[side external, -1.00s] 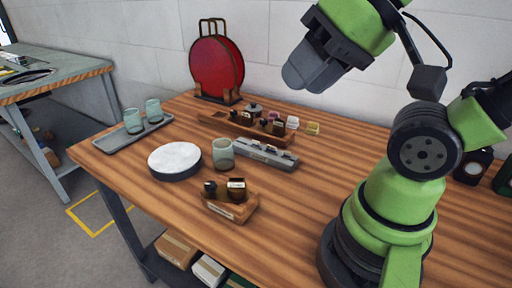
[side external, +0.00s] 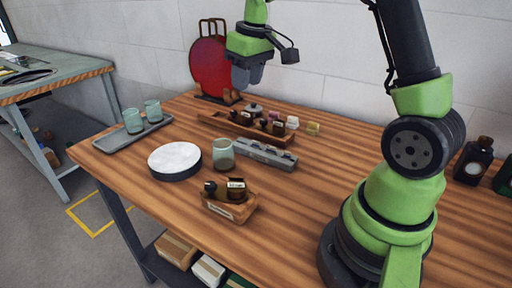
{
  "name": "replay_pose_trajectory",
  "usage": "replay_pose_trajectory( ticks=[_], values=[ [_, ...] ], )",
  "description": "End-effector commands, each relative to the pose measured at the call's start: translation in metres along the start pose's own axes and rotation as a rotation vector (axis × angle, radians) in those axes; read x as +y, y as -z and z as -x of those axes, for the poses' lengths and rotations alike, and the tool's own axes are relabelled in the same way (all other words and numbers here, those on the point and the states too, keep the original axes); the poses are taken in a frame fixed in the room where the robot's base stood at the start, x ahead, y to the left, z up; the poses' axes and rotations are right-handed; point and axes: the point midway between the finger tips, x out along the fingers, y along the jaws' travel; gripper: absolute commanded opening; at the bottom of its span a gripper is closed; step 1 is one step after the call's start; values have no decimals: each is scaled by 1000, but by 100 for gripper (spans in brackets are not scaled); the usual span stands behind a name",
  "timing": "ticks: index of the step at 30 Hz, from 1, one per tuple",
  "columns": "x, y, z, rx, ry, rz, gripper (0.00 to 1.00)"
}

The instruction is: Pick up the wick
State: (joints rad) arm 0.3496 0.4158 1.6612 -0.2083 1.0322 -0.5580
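I cannot single out the wick for certain at this size. A long grey holder (side external: 268,155) lies mid-table with small pale pieces in its top; I cannot tell whether one is the wick. Behind it, a wooden tray (side external: 222,126) holds small dark bottles (side external: 276,128) and a dark lidded pot (side external: 254,109). My gripper (side external: 248,88) hangs pointing down above the back of this tray, in front of the red round object. It touches nothing that I can see. Its grey fingers overlap in this view, so their gap is unclear.
A greenish glass (side external: 223,154) and a round pale-topped disc (side external: 174,160) stand left of the grey holder. Two glasses stand on a grey tray (side external: 104,144). The red round object (side external: 207,68) stands behind.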

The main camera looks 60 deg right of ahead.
Motion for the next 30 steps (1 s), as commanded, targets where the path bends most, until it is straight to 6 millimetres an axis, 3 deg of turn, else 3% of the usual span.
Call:
replay_pose_trajectory(
  ticks=[1,3,9,30],
  values=[
    [15,5,-22,-42,-3,12,34],
    [32,9,-47,-85,-6,37,34],
    [66,7,-100,-170,-1,90,34],
    [78,-8,-185,-195,5,105,34]
  ],
)
